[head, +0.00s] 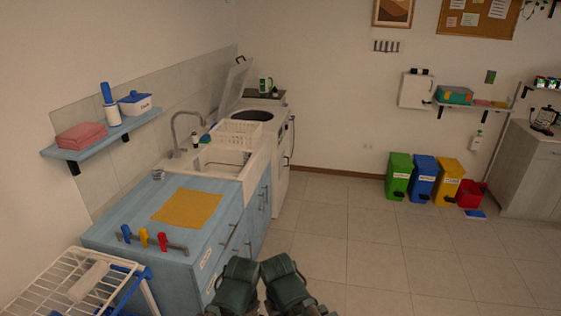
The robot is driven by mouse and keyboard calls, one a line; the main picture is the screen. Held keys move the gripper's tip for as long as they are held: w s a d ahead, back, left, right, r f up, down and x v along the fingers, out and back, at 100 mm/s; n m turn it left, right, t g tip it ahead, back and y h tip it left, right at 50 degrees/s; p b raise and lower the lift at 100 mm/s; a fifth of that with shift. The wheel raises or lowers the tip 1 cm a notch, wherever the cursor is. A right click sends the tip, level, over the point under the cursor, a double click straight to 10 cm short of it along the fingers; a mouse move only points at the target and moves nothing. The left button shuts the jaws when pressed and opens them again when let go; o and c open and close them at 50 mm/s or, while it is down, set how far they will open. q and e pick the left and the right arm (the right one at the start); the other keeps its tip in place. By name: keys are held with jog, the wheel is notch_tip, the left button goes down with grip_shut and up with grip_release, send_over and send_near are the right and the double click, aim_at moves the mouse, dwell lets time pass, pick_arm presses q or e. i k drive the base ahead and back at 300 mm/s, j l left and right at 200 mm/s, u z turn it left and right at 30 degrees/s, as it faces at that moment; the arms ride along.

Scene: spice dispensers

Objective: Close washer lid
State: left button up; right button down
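The washer (264,133) is a white top-loading machine at the far end of the counter along the left wall. Its lid (236,84) stands raised, tilted up toward the wall. The dark round drum opening (252,115) shows on top. Two dark green parts of my own arms show at the bottom centre, side by side, far from the washer. No gripper fingers show in the head view.
A blue counter (160,186) with a yellow cloth and a sink (227,160) stands before the washer. A white basket (236,132) sits between sink and washer. A drying rack (70,285) is at front left. Coloured bins (424,178) stand at the back. The tiled floor right of the counter is clear.

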aim_at(234, 85)
jog(key=i+l+u, duration=0.35)
jog(key=i+l, duration=1.25)
jog(key=i, duration=0.7)
jog(key=i+l+u, duration=0.3)
jog(key=i+l, duration=1.85)
